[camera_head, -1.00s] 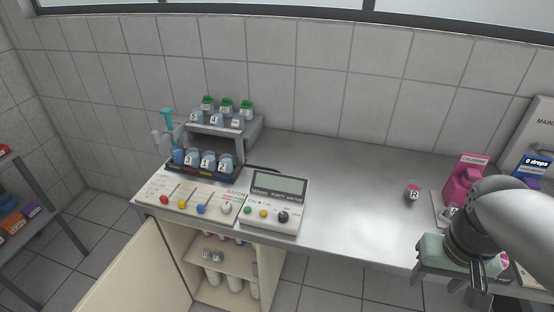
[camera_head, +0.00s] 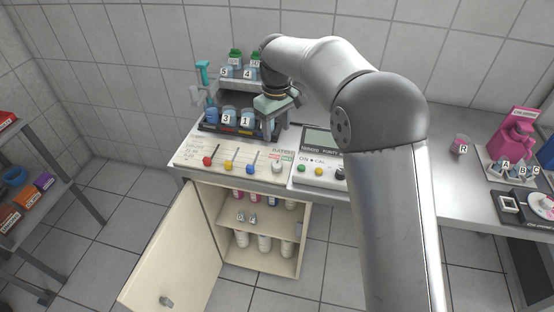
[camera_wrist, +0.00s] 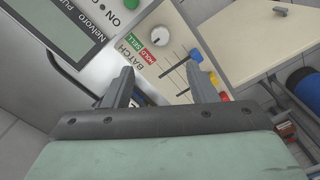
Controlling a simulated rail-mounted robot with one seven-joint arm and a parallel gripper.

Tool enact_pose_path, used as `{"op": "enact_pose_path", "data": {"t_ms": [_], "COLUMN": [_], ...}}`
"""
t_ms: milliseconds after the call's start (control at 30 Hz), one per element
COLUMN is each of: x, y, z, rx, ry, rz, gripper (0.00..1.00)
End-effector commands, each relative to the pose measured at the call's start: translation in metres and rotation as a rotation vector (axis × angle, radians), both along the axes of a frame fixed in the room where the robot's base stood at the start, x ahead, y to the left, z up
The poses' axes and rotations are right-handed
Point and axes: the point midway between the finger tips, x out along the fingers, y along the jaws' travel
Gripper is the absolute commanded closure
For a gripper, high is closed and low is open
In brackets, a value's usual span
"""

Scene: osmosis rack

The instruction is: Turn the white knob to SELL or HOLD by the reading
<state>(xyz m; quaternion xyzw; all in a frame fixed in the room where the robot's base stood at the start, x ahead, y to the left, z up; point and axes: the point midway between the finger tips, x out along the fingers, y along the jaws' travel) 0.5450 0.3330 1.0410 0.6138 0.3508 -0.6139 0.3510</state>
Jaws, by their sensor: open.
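The white knob (camera_head: 278,166) sits at the right end of the cream BATCH panel (camera_head: 222,163). In the wrist view the knob (camera_wrist: 160,38) shows beside a green SELL label (camera_wrist: 134,43) and a red HOLD label (camera_wrist: 148,57). Its pointer direction is too small to tell. My gripper (camera_head: 283,128) is above the back of the panel near the bottle rack, open and empty. In the wrist view the knob appears beyond and between the fingertips (camera_wrist: 160,66), apart from them. The grey meter (camera_head: 316,172) stands right of the panel; no reading is legible on its screen (camera_wrist: 62,25).
Red (camera_head: 207,161), yellow (camera_head: 228,167) and blue (camera_head: 250,169) sliders stand left of the knob. Numbered bottles (camera_head: 228,117) sit in the rack behind. A cabinet door (camera_head: 175,250) hangs open below. A pink-lidded cup (camera_head: 461,143) stands on the counter at right.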

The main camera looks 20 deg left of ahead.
Motion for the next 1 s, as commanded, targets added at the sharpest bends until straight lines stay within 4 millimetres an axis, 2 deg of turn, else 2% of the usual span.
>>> {"op": "enact_pose_path", "data": {"t_ms": [33,300,533,733,1000], "x": [-0.001,-0.001,0.000,0.000,0.000], "y": [-0.001,-0.001,-0.001,-0.001,-0.001], "z": [-0.012,-0.071,-0.111,-0.128,-0.130], "rx": [-0.003,-0.003,-0.001,-0.001,0.000], "ry": [0.004,0.005,0.002,0.001,0.000], "rz": [0.000,-0.001,-0.001,-0.001,-0.001], "gripper": [0.48,0.48,0.48,0.48,0.48]}}
